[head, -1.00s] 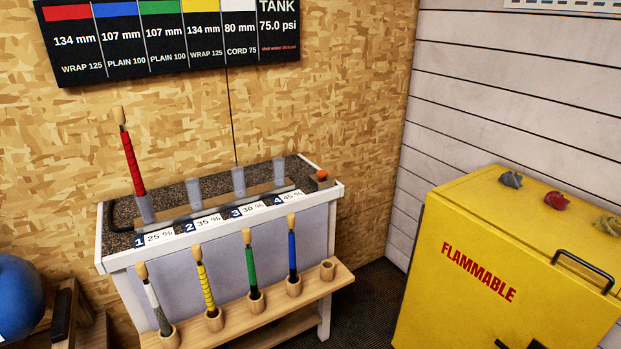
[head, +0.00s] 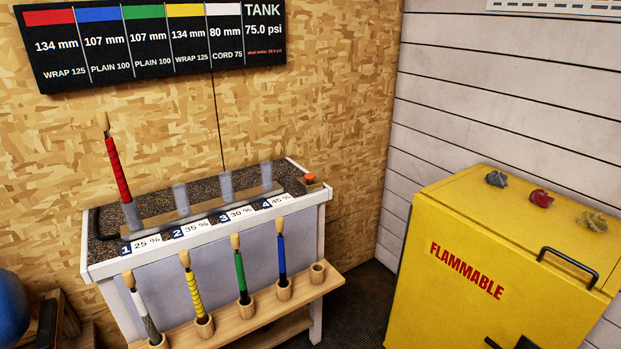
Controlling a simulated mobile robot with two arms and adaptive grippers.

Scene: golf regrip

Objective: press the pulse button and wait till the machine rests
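An orange button (head: 310,178) sits on a small box at the right end of the white-framed machine bench (head: 203,237). A red grip (head: 117,170) on a shaft stands tilted in the socket labelled 1, 25 %. Grey sockets labelled 2 (head: 181,199), 3 (head: 225,186) and 4 (head: 266,175) hold nothing. A black wall screen (head: 160,38) lists colours, lengths and TANK 75.0 psi, with small red text too fine to read surely.
A front wooden rack (head: 262,313) holds white, yellow, green and blue grips upright in cups; its rightmost cup (head: 317,273) is empty. A yellow FLAMMABLE cabinet (head: 480,225) stands right, with crumpled cloths on top. A blue ball (head: 10,308) is at left. Dark floor shows between bench and cabinet.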

